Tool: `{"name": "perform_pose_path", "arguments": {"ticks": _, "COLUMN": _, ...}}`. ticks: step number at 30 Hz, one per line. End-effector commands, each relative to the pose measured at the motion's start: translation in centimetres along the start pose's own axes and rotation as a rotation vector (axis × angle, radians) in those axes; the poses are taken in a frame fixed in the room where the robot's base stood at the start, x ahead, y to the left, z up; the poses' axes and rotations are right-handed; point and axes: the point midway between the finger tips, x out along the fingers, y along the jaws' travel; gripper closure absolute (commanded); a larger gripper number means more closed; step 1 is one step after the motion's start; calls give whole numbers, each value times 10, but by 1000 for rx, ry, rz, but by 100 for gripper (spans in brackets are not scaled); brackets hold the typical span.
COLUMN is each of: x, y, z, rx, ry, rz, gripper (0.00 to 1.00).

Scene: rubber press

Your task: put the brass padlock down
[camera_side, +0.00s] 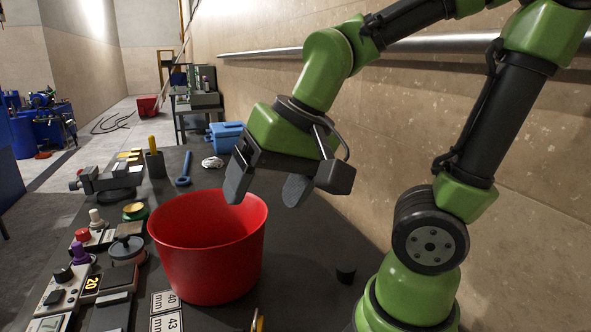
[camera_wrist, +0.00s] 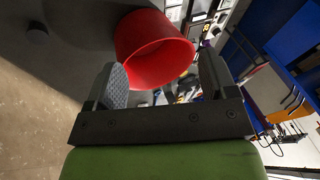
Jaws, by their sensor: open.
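My gripper (camera_side: 268,184) is open, with nothing visible between its fingers. It hangs above and slightly right of the red bucket (camera_side: 208,258) in the side view. In the wrist view the bucket (camera_wrist: 148,48) lies beyond the gap between the fingers (camera_wrist: 162,78). I cannot make out the brass padlock for certain. A small brass-coloured piece (camera_side: 258,321) is cut off by the bottom edge of the side view, and I cannot tell what it is. The bucket's floor is hidden in the side view.
Left of the bucket stand control boxes with knobs (camera_side: 66,280), a vise-like tool (camera_side: 108,182) and number plates (camera_side: 165,312). A blue toolbox (camera_side: 225,136) is behind. A small black cylinder (camera_side: 346,274) stands right. Dark table between it and the bucket is mostly clear.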

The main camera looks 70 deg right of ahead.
Motion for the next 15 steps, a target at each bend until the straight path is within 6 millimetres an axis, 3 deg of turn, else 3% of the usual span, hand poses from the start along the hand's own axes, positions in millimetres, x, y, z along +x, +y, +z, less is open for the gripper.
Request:
{"name": "perform_pose_path", "arguments": {"ticks": 3, "x": -28, "y": 3, "z": 11, "rx": -130, "ry": 77, "rz": -82, "gripper": 22}}
{"name": "perform_pose_path", "arguments": {"ticks": 6, "x": -41, "y": 5, "z": 19, "rx": -212, "ry": 118, "rz": -119, "gripper": 22}}
{"name": "perform_pose_path", "arguments": {"ticks": 15, "x": -48, "y": 7, "z": 25, "rx": -276, "ry": 146, "rz": -142, "gripper": 22}}
